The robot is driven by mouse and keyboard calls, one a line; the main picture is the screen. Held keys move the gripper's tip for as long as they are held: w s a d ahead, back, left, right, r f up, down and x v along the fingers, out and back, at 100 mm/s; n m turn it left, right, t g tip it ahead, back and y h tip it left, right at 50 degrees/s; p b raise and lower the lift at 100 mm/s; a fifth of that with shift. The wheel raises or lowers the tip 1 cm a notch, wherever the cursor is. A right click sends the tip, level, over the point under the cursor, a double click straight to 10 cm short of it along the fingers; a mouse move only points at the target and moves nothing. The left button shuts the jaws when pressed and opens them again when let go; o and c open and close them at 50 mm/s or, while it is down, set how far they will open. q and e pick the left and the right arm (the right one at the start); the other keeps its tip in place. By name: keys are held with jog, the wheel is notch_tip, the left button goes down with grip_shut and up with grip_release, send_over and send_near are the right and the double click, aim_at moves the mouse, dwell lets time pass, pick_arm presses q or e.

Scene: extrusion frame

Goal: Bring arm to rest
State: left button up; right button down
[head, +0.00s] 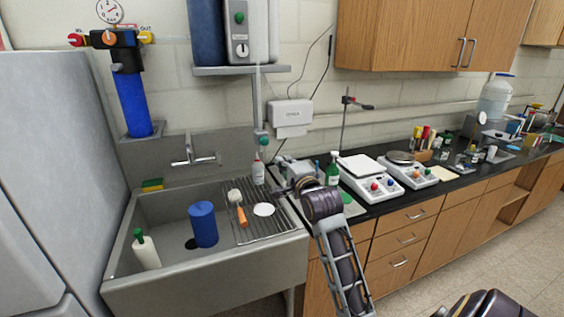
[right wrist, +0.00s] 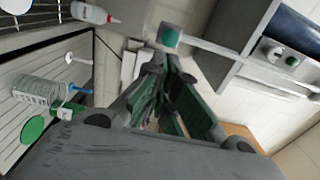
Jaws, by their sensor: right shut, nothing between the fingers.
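My right arm reaches up from the bottom middle of the head view. Its gripper (head: 287,182) is over the counter edge, just right of the sink's drying rack. In the right wrist view the fingers (right wrist: 155,72) come together at their tips, shut with nothing held between them. The arm partly hides the counter behind it. My left gripper does not show in either view.
A steel sink (head: 118,240) holds a blue cylinder (head: 203,225) and a white bottle (head: 146,250). A wire rack (head: 272,228) lies over its right part.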

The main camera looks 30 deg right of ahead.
jog(key=shift+s, duration=0.35)
jog(key=shift+a+f, duration=0.1)
dwell(0.4)
